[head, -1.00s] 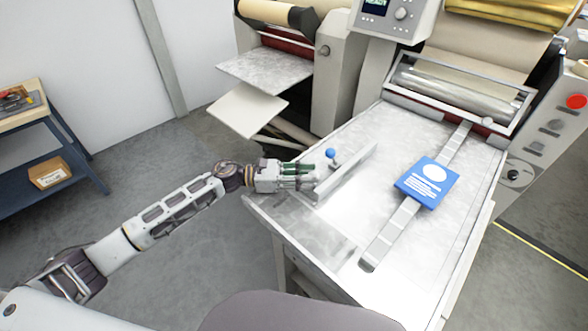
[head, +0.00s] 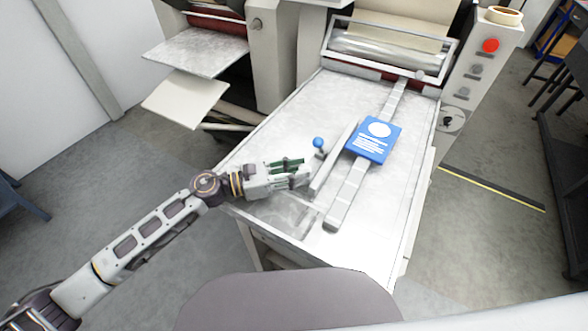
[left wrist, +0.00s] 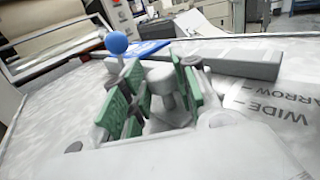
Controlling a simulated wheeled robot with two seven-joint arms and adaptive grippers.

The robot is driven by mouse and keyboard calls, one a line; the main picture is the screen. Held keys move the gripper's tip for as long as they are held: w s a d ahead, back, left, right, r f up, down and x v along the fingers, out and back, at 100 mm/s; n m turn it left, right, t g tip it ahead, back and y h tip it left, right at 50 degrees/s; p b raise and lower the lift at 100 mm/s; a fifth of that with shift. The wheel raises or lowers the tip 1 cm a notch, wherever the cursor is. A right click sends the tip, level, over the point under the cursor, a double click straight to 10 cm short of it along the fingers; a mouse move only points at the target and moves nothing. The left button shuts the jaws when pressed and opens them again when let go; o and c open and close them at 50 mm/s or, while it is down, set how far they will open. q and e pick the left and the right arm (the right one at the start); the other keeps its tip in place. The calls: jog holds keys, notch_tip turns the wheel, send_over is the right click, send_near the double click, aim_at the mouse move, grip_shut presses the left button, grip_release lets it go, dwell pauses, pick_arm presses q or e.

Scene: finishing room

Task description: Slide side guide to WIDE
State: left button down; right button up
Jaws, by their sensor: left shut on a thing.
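The side guide (head: 331,166) is a pale upright bar on the metal feed table (head: 290,115). Its far end stands close to the left edge of a blue card. In the left wrist view the guide (left wrist: 235,63) crosses behind my fingers. A blue ball knob (head: 319,142) stands just left of the guide, also seen in the left wrist view (left wrist: 117,42). My left gripper (head: 304,175) is at the guide's near left side, its green pads shut around a grey knob (left wrist: 161,84). Black WIDE and NARROW lettering (left wrist: 270,108) shows on the table. My right gripper is out of view.
The blue card (head: 373,140) lies on a segmented strip (head: 347,196) running along the table. Rollers (head: 388,52) stand at the far end, with a control panel and red button (head: 491,45) to the right. A second machine's trays (head: 186,99) are at left.

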pick_arm(q)
jog(key=c, duration=1.4)
grip_release()
jog(key=shift+a, duration=0.15)
jog(key=shift+s+a, duration=0.4)
jog(key=shift+a, duration=1.5)
jog(key=shift+s+a, duration=0.45)
jog(key=shift+a, duration=1.5)
jog(key=shift+s+a, duration=0.4)
jog(key=shift+a, duration=1.5)
jog(key=shift+a, duration=0.1)
